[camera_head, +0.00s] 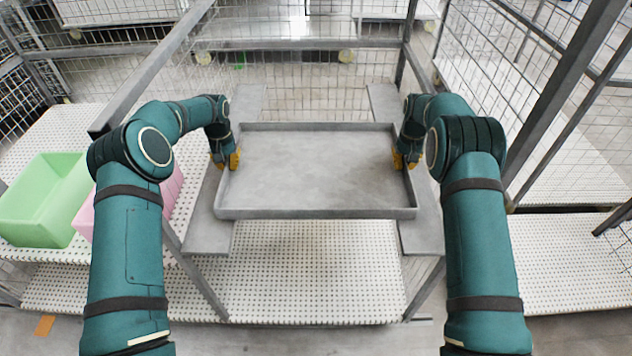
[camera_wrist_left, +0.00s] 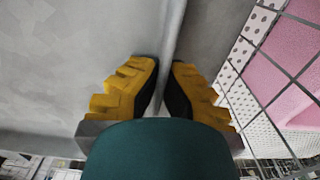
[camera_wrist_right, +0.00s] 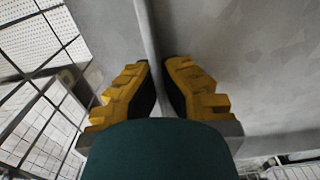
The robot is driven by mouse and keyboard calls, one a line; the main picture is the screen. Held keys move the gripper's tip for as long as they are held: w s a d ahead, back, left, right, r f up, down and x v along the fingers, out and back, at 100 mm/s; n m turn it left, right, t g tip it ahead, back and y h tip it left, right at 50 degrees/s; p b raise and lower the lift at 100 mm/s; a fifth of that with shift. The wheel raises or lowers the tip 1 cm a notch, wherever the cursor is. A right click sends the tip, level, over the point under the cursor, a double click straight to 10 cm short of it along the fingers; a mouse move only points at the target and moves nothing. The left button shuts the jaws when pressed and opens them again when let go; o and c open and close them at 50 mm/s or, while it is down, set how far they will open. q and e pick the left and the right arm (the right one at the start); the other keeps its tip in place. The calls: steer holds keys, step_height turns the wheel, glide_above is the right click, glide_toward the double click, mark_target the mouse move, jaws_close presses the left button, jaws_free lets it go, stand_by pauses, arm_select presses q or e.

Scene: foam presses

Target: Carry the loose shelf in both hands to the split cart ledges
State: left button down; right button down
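The loose shelf (camera_head: 315,170) is a shallow grey tray with a raised rim. In the head view it lies level across the split cart ledges (camera_head: 210,235), over a left ledge and a right ledge (camera_head: 421,235). I cannot tell whether it rests on them or hovers just above. My left gripper (camera_head: 226,160) is shut on the shelf's left rim, with yellow fingers either side of it in the left wrist view (camera_wrist_left: 166,68). My right gripper (camera_head: 405,160) is shut on the right rim, which shows between its fingers in the right wrist view (camera_wrist_right: 156,68).
A green bin (camera_head: 40,205) and a partly hidden pink bin (camera_head: 172,190) stand on the left. A white perforated lower deck (camera_head: 310,270) lies below the shelf. Grey posts and wire mesh flank both my arms.

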mark_target(401, 171)
arm_select(q)
steer(key=shift+f, duration=0.15)
arm_select(e)
steer(key=shift+f, duration=0.1)
